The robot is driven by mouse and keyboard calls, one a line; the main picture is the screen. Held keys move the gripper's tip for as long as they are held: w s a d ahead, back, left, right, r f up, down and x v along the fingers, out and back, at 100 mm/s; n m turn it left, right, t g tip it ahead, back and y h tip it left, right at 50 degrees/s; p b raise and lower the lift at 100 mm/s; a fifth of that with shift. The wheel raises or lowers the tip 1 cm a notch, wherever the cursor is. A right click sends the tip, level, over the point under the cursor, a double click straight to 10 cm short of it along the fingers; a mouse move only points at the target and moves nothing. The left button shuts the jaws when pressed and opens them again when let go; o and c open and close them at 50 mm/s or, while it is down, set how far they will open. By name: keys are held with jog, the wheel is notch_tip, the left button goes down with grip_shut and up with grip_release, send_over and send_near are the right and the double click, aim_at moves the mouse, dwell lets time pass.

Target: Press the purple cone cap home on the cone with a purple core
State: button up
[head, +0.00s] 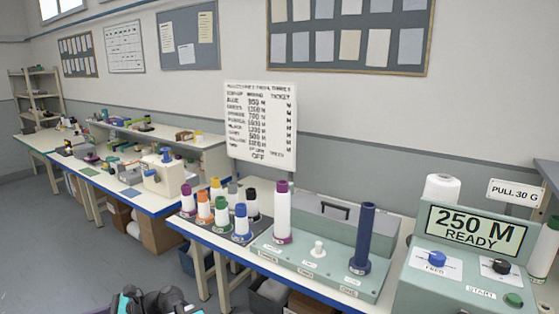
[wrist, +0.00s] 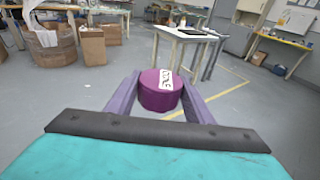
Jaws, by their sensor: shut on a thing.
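My gripper (wrist: 160,100) is shut on the purple cone cap (wrist: 157,97) in the wrist view. The cap is a short round purple piece with a white lettered label on its upper side, and a finger lies along each side of it. It is held over open floor. In the head view, a tall white cone (head: 283,212) with a purple top and purple base stands upright at the left of the green fixture. A shorter white cone (head: 187,201) with purple top and base stands among others to the left. I cannot see the cap in the head view.
A green console (head: 460,260) reading "250 M READY" is at right.

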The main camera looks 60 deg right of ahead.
jog(key=w+d+r+m+t+h+p, duration=0.2)
jog(key=d+r, duration=0.1)
jog(key=d, duration=0.7)
jog(key=w+d+r+m+t+h+p, duration=0.2)
jog(key=d+r+m+t+h+p, duration=0.15)
jog(key=d, duration=0.65)
notch_tip(320, 180, up, 22)
jog(key=r+m+h+p, duration=0.1)
jog(key=m+h+p, duration=0.9)
jog(key=h, duration=0.5)
send_over(282, 182)
jog(key=shift+a+f+m+b, duration=0.25)
jog(key=shift+m+b, duration=0.15)
jog(key=shift+m, duration=0.15)
jog(key=shift+s+d+g+h, duration=0.15)
jog(key=shift+d+g+h, duration=0.05)
jog(key=shift+g+h, duration=0.05)
jog(key=shift+r, duration=0.1)
jog(key=shift+f+b, duration=1.7)
jog(key=shift+f, duration=1.25)
